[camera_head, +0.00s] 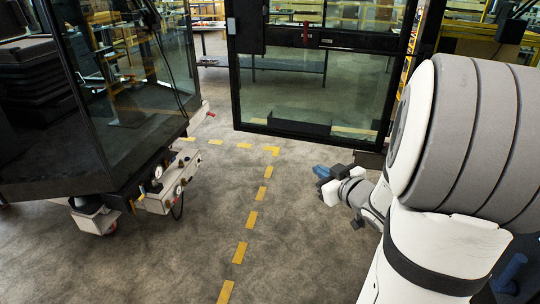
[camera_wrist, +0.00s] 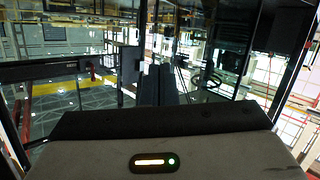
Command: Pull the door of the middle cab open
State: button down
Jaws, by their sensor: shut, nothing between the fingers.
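A glazed door (camera_head: 237,90) with a black frame stands upright at the top middle of the head view. A dark crossbar (camera_head: 350,40) with a red handle (camera_head: 305,34) runs across it.
Another glazed cab (camera_head: 115,110) stands at the left on a trolley with a gauge box (camera_head: 167,185) and casters. Yellow dashes (camera_head: 252,219) mark the grey floor. The floor between that cab and my arm is clear. A workbench stands behind the door glass.

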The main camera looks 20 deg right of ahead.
jog(key=shift+s+a+f+n+t+y+b, duration=0.65)
jog(key=shift+s+y, duration=1.05)
jog(key=shift+y, duration=1.1)
jog(key=p+x, duration=0.2)
jog(key=x, duration=1.1)
jog(key=shift+w+a+f, duration=0.2)
jog(key=shift+w+f, duration=0.05)
jog(key=shift+f, duration=0.1)
